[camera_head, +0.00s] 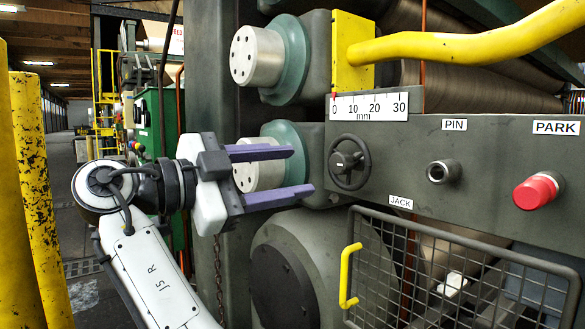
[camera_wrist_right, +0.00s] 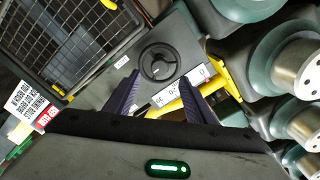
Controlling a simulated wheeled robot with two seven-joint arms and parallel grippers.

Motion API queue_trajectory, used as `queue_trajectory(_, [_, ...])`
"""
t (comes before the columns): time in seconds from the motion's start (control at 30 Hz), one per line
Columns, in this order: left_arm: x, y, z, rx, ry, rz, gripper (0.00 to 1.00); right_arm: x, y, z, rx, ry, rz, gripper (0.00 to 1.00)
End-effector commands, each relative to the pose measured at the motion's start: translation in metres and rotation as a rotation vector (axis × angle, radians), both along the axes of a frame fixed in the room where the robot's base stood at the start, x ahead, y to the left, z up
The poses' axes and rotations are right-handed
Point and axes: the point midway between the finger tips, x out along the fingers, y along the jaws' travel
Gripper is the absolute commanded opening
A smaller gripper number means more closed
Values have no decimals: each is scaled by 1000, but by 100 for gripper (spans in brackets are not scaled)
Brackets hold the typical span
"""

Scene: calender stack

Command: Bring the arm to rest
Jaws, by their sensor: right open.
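My right arm, white with dark joints, comes up from the lower left in the head view. Its gripper (camera_head: 300,172) has two purple fingers, spread apart with nothing between them. The fingers point right toward the dark handwheel (camera_head: 348,162) marked JACK, with a gap between the tips and the wheel. The gripper hides part of the lower roll end behind it. In the right wrist view the open fingers (camera_wrist_right: 158,95) reach toward the same handwheel (camera_wrist_right: 160,62), which stands clear beyond them. My left gripper is in neither view.
A grey panel carries a PIN socket (camera_head: 443,171), a red PARK knob (camera_head: 538,190) and a millimetre scale (camera_head: 369,107). A yellow rail (camera_head: 460,45) runs above. A mesh guard (camera_head: 465,275) with a yellow handle (camera_head: 348,277) is below. Yellow posts (camera_head: 40,190) stand at left.

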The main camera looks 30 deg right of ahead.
Motion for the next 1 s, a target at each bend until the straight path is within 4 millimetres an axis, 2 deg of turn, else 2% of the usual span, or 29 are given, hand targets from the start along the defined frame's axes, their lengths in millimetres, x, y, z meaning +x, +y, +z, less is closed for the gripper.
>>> queue_trajectory(0.37, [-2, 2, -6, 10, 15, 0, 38, -4, 7, 0, 1, 0, -15, 50])
queue_trajectory(0.63, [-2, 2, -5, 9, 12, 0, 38, -4, 7, 0, 1, 0, -13, 50])
queue_trajectory(0.73, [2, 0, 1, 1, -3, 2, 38, -1, 6, -5, 3, 15, -6, 50])
queue_trajectory(0.77, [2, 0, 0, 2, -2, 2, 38, 1, 4, -9, 6, 31, 2, 50])
queue_trajectory(0.87, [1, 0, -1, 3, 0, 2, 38, 18, -4, -41, 22, 137, 64, 50])
queue_trajectory(0.97, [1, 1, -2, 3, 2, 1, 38, 44, -15, -99, 48, 321, 184, 50])
queue_trajectory(1.0, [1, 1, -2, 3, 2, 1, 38, 54, -18, -127, 60, 406, 246, 50])
